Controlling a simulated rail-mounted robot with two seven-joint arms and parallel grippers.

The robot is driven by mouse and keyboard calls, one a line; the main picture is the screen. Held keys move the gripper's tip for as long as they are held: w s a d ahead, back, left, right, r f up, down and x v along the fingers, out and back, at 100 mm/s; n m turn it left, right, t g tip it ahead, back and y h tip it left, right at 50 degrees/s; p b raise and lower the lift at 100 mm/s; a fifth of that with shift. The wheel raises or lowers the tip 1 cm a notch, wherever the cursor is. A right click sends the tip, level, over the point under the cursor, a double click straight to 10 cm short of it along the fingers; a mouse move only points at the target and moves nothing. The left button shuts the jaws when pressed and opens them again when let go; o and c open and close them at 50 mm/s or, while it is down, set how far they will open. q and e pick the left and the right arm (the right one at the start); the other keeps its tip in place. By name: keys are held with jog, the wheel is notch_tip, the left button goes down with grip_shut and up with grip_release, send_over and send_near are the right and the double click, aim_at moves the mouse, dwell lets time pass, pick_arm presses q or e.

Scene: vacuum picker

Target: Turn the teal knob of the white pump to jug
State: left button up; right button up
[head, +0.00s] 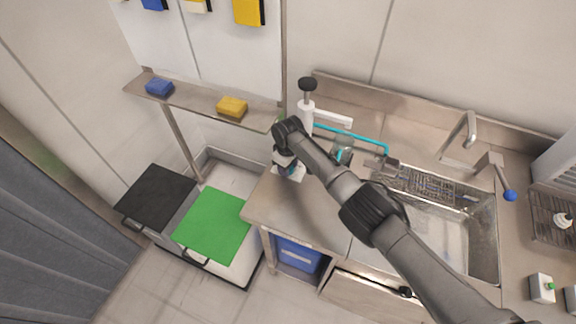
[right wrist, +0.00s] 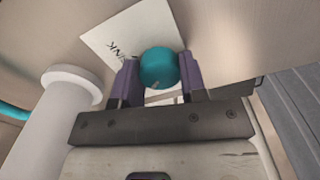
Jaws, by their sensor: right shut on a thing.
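The white pump (head: 306,117) stands at the back left of the steel counter, with a black top and a side spout. Its white column (right wrist: 62,115) is at the left of the right wrist view. The teal knob (right wrist: 159,67) sits in front of a white label plate (right wrist: 122,35), on which the letters "NK" can be read. A small pale mark shows on the knob's lower edge. My right gripper (right wrist: 160,78) has its purple fingers closed on the knob's two sides. In the head view my arm mostly hides the knob. My left gripper is out of view.
A clear vessel (head: 343,150) stands right of the pump, near a teal hose (head: 350,135). The sink (head: 470,243) with a wire rack (head: 430,186) lies further right. A shelf (head: 195,97) with blue and yellow sponges is at the left.

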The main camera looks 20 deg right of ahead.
jog(key=o, duration=0.9)
jog(key=shift+o, duration=0.2)
jog(key=shift+r, duration=0.3)
notch_tip(320, 180, up, 13)
jog(key=p, duration=0.3)
jog(key=shift+r, duration=0.15)
